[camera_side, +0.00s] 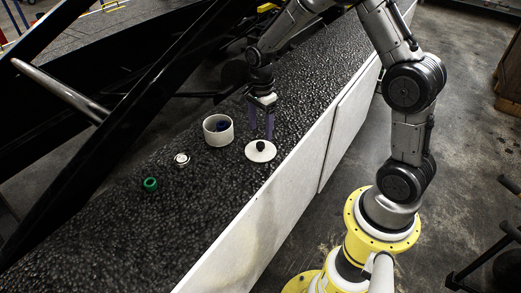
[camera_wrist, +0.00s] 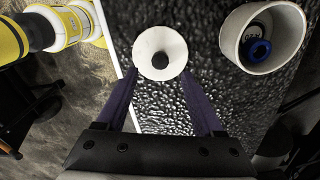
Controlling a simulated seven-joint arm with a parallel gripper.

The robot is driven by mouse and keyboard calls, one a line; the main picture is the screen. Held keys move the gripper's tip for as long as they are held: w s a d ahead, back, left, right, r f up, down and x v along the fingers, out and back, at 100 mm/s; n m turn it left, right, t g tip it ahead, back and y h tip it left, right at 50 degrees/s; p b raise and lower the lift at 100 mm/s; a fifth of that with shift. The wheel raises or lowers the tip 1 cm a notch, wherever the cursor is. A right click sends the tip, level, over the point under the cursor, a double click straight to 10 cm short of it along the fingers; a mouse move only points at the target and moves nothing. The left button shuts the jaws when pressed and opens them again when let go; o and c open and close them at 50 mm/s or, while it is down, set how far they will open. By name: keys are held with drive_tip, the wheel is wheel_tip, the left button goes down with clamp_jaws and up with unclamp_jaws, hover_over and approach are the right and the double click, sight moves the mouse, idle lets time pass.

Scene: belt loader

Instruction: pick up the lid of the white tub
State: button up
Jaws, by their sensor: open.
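The lid (camera_side: 261,152) is a white disc with a black knob. It lies flat on the dark bumpy belt near the belt's white side wall. It also shows in the wrist view (camera_wrist: 159,56). The white tub (camera_side: 217,131) stands open just left of the lid in the side view, with a dark blue thing inside. The wrist view shows the tub (camera_wrist: 283,12) with a blue ring and a dark piece in it. My gripper (camera_side: 269,137) points down above the lid, its purple fingers apart. In the wrist view my gripper (camera_wrist: 160,75) has nothing between its fingers, and the lid's knob shows just beyond the fingertips.
A small white round piece (camera_side: 182,160) and a green ring (camera_side: 150,184) lie on the belt (camera_side: 215,190) left of the tub. The white side wall (camera_side: 285,190) borders the belt near the lid. A dark beam (camera_side: 105,120) crosses the left.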

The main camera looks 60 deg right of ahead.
sight(260, 144)
drive_tip(key=shift+a+f, duration=0.15)
drive_tip(key=shift+f, duration=2.6)
clamp_jaws()
